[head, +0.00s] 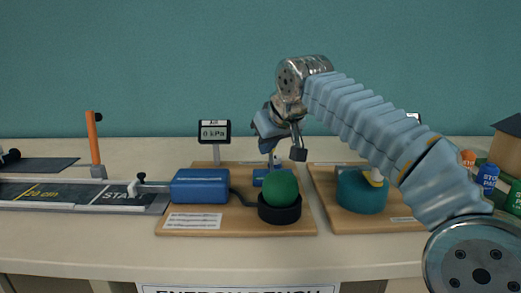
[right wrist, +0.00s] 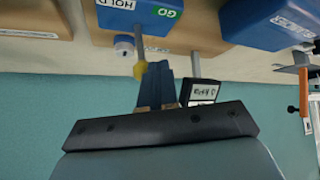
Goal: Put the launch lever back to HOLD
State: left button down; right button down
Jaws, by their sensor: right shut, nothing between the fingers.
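The launch lever (right wrist: 139,48) shows in the right wrist view as a thin pale rod with a yellow end. It rises from a blue box (right wrist: 105,20) labelled HOLD and GO; its foot is near the HOLD label's edge, and its setting is hard to tell. In the head view the small blue box (head: 260,178) is partly hidden behind the green ball. My right gripper (right wrist: 155,72) is shut and empty, its fingers close beside the yellow end; I cannot tell whether they touch. It also shows in the head view (head: 275,150). My left gripper is not in view.
The gauge (head: 214,132) reading 0 kPa stands left of my right gripper. The green ball (head: 279,187) sits in a black ring in front. A blue launcher block (head: 200,186) and track (head: 80,195) lie left; a teal cylinder (head: 360,193) stands right.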

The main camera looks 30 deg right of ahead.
jog(key=shift+s+d, duration=0.15)
jog(key=shift+d, duration=0.2)
jog(key=shift+s+d+m+t+y+b, duration=0.45)
jog(key=shift+d+t+y+b, duration=0.15)
jog(key=shift+d+y+b, duration=0.15)
jog(key=shift+a, duration=0.1)
jog(key=shift+w, duration=0.1)
jog(key=shift+w+a+f, duration=0.3)
jog(key=shift+a+f, duration=0.1)
jog(key=shift+a, duration=0.2)
